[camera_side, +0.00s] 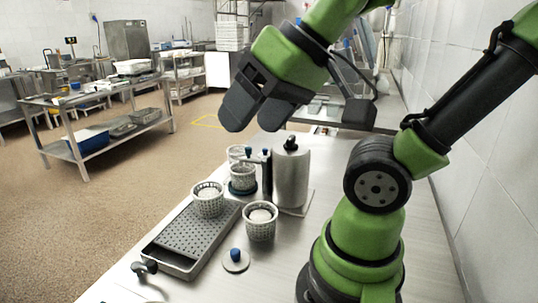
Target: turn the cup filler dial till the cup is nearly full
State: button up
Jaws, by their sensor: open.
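A white cylinder (291,180) with a black knob (290,144) on top stands on a plate on the bench. To its left is a dark bracket with small blue parts. A perforated cup (243,178) stands on a blue base beside the bracket. A blue knob (235,254) on a pale round disc sits near the front. I cannot tell which knob is the filler dial, nor the cup's fill level. My gripper (252,122) is open and empty, above and behind the cylinder and cup, touching neither.
A grey perforated tray (173,246) lies at the left, with a pale-filled basket (208,201) at its far end. Another filled basket (260,224) stands right of the tray. Another pale cup (236,152) is farther back. The bench between the blue knob and my base is clear.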

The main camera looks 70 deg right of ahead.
jog(key=w+d+r+g+h, duration=0.1)
jog(key=w+d+g+h, duration=0.1)
jog(key=w+d, duration=0.25)
jog(key=n+g, duration=0.4)
jog(key=g, duration=0.1)
send_over(291, 137)
notch_tip(291, 137, down, 6)
notch_tip(291, 137, down, 9)
jog(key=shift+f, duration=0.2)
jog(key=c, duration=0.9)
